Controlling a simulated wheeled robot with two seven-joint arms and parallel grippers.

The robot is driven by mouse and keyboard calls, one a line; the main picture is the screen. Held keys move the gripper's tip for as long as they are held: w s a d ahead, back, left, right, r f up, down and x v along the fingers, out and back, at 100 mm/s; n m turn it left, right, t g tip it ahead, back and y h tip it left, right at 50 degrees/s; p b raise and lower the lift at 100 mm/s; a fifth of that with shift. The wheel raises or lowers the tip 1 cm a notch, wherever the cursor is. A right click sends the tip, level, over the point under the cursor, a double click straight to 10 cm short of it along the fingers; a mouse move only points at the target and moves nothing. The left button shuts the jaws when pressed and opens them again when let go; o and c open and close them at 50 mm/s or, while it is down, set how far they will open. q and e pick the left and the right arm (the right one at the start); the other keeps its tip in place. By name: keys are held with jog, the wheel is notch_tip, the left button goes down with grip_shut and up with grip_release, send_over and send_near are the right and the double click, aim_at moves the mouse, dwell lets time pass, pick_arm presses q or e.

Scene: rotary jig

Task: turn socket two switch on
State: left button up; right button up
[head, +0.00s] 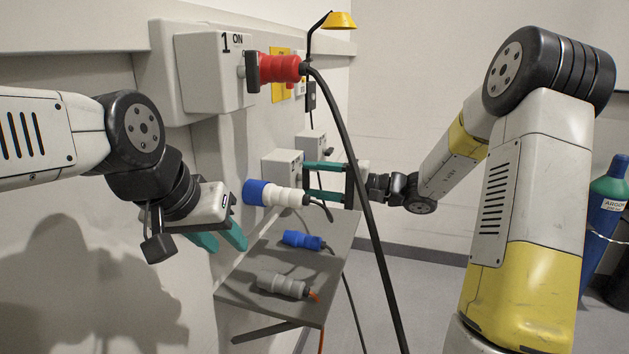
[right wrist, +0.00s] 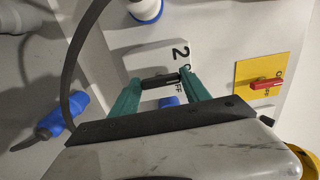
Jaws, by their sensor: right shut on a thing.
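Socket two is a pale box marked 2 in the right wrist view (right wrist: 140,62), and it shows in the head view (head: 283,164) on the wall panel. Its dark switch handle (right wrist: 160,81) lies between the teal fingers of my right gripper (right wrist: 161,80), which are shut on it. Part of an OFF label shows beside the handle. In the head view my right gripper (head: 309,181) reaches in from the right at this box. My left gripper (head: 226,247) is empty, with its teal fingers apart, left of the shelf and away from socket two.
Socket one (head: 212,72) has a red plug (head: 278,68) with a black cable hanging in front. A blue-and-white connector (head: 274,193) juts out near my right gripper. A grey shelf (head: 265,245) holds a blue plug (head: 303,240) and a grey connector (head: 282,285). A yellow switch plate (right wrist: 262,82) is nearby.

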jog(key=o, duration=1.4)
jog(key=v, duration=0.8)
jog(key=shift+a, duration=0.1)
